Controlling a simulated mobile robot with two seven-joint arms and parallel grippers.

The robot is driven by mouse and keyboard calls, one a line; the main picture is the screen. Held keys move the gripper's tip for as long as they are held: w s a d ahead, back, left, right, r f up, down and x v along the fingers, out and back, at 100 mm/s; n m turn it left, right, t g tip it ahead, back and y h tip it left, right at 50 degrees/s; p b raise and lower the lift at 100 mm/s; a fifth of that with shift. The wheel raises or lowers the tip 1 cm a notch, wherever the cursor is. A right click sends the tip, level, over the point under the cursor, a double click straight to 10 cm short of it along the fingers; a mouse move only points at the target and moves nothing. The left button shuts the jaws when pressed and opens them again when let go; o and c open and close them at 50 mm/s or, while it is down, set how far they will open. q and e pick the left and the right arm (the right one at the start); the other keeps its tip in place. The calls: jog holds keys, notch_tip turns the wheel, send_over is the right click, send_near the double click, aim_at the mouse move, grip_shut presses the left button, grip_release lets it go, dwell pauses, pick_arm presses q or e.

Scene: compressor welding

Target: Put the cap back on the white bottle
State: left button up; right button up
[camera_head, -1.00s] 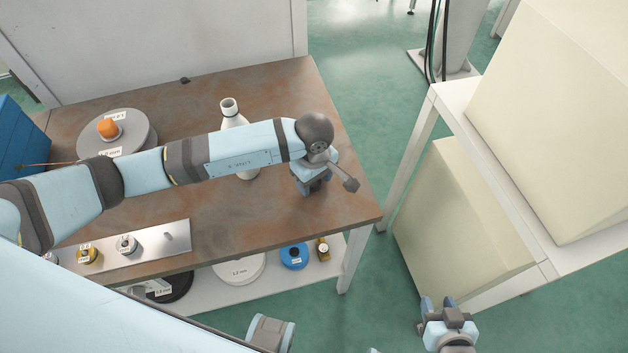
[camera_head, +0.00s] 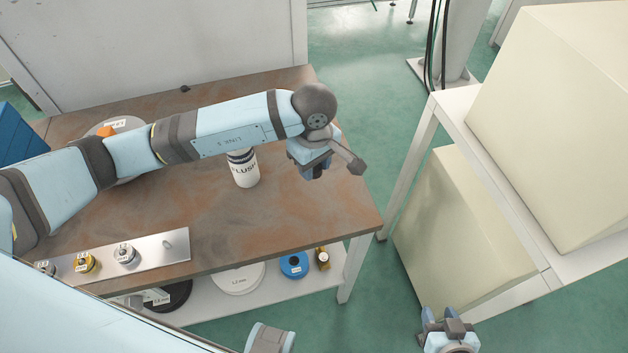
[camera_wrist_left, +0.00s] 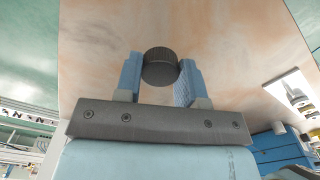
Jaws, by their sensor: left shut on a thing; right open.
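The white bottle (camera_head: 244,172) stands upright on the brown workbench; its neck and top are hidden behind my left arm. My left gripper (camera_head: 315,170) is over the bench to the right of the bottle, apart from it. In the left wrist view, a dark ridged round cap (camera_wrist_left: 160,67) sits between the blue fingers of my left gripper (camera_wrist_left: 159,75), which are shut on it. The cap is hidden in the head view. My right gripper (camera_head: 446,318) is open and empty at the bottom of the head view, away from the bench.
A grey spool with an orange piece (camera_head: 106,131) is partly behind my left arm. A metal plate (camera_head: 150,251) with small fittings lies at the bench's front left. A lower shelf (camera_head: 215,297) holds several spools. The bench right of the bottle is clear.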

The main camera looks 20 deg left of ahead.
pick_arm(q)
notch_tip(320, 180, up, 11)
jog(key=shift+r+b, duration=0.2)
jog(key=shift+b, duration=0.2)
jog(key=w+a+f+m, duration=0.3)
jog(key=w+a+m, duration=0.5)
jog(key=a+m, duration=0.2)
jog(key=shift+w+f+m, duration=0.35)
jog(key=shift+w+m, duration=0.05)
jog(key=shift+m, duration=0.3)
jog(key=shift+s+d, duration=0.1)
jog(key=shift+s, duration=0.05)
